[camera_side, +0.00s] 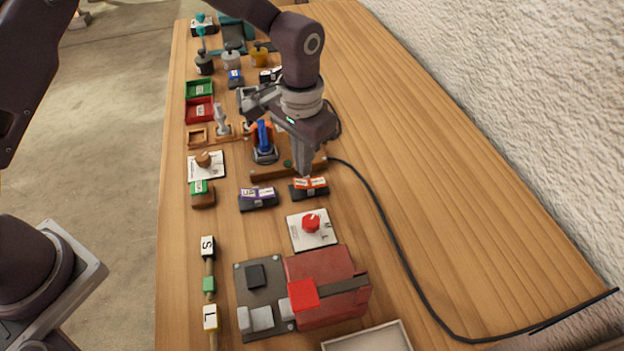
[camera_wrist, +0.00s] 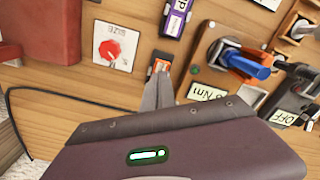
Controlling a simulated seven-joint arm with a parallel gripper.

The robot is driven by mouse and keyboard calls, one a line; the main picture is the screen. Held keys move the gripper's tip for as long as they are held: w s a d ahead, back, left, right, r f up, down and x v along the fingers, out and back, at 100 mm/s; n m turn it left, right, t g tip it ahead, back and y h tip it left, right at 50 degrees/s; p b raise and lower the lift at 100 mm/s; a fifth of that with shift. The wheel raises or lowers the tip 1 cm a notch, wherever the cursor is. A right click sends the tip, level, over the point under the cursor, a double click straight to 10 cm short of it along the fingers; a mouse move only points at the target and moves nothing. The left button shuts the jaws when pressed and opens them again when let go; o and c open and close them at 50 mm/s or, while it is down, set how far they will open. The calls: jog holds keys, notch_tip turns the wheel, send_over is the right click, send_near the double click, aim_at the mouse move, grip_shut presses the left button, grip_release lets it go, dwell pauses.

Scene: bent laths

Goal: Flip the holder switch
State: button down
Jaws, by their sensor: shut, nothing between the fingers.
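A small dark block with an orange-and-white label (camera_side: 309,188) sits on the table; its label also shows in the wrist view (camera_wrist: 161,66). A similar block with a purple-and-white label (camera_side: 257,198) lies to its left, also in the wrist view (camera_wrist: 175,18). I cannot read either label, so which is the holder switch is unclear. My gripper (camera_side: 304,173) is shut and empty, pointing down at the orange-labelled block. Its fingertips (camera_wrist: 160,77) are at the block's edge and cover part of it. I cannot tell whether they touch, nor the switch's position.
A blue-handled device (camera_side: 264,140) stands on a wooden base left of my gripper. A red knob on a white plate (camera_side: 311,226) and a red-and-grey machine (camera_side: 330,290) lie nearer the camera. A black cable (camera_side: 385,220) runs along the right, where the table is otherwise clear.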

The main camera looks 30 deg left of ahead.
aim_at(304, 183)
jog(key=shift+f, duration=1.7)
dwell(0.6)
jog(key=shift+r, duration=3.5)
